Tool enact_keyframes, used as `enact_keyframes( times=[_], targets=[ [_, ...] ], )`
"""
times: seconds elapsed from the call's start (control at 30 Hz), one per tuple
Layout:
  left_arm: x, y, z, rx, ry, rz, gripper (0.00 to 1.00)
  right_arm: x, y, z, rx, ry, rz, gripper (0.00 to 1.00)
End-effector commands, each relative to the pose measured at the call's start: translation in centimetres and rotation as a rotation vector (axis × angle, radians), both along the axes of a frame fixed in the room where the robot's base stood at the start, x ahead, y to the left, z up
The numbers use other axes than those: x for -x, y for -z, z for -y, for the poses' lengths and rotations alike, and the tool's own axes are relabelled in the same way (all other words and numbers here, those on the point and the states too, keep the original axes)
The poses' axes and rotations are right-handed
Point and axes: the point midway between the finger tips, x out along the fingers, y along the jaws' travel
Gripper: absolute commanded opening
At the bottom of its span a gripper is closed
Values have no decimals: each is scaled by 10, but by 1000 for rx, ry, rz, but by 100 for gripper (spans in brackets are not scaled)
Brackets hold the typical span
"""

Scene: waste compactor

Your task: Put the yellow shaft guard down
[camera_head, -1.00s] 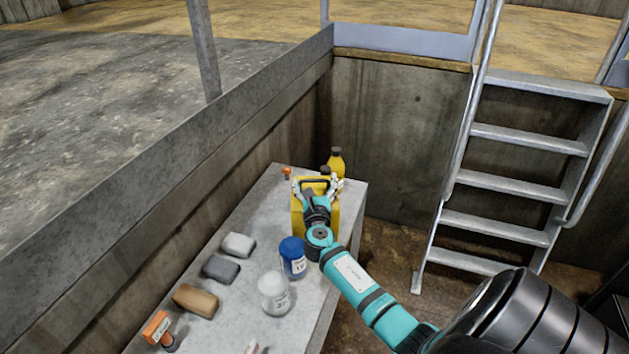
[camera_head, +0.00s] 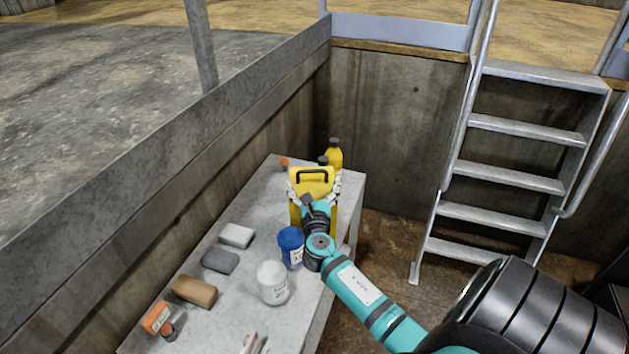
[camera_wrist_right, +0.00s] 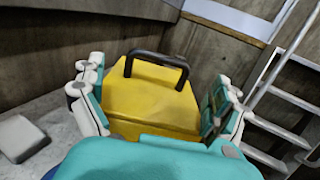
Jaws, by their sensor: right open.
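The yellow shaft guard (camera_head: 312,182) with a black handle stands upright at the far end of the grey table, near its right edge. It fills the middle of the right wrist view (camera_wrist_right: 150,92). My right gripper (camera_head: 315,188) is open, with one finger on each side of the guard. In the right wrist view the fingers (camera_wrist_right: 155,105) look spread, with a gap at least on the right side. Contact on the left side cannot be told. The guard's lower part is hidden behind my wrist. My left gripper is not in view.
Yellow bottles (camera_head: 334,154) stand behind the guard. A concrete wall borders the table's left; metal steps (camera_head: 515,180) are at right.

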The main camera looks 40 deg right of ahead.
Motion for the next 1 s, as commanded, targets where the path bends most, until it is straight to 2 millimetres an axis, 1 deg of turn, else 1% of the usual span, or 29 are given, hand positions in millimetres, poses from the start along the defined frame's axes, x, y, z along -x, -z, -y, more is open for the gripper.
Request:
enact_keyframes(
  times=[0.03, 0.2, 0.3, 0.4, 0.53, 1.0],
  targets=[
    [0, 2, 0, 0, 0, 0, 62, 10, 2, -8, -3, -1, -2, 100],
    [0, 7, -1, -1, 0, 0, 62, 35, 2, -29, -2, 0, -1, 100],
    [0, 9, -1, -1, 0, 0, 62, 45, 1, -38, -1, -1, 0, 100],
    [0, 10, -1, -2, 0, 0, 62, 51, 0, -42, -2, 1, 1, 100],
    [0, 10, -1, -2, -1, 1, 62, 53, 0, -44, -1, 1, 1, 100],
    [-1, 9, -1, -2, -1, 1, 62, 53, -1, -44, -1, 1, 1, 100]
  ],
)
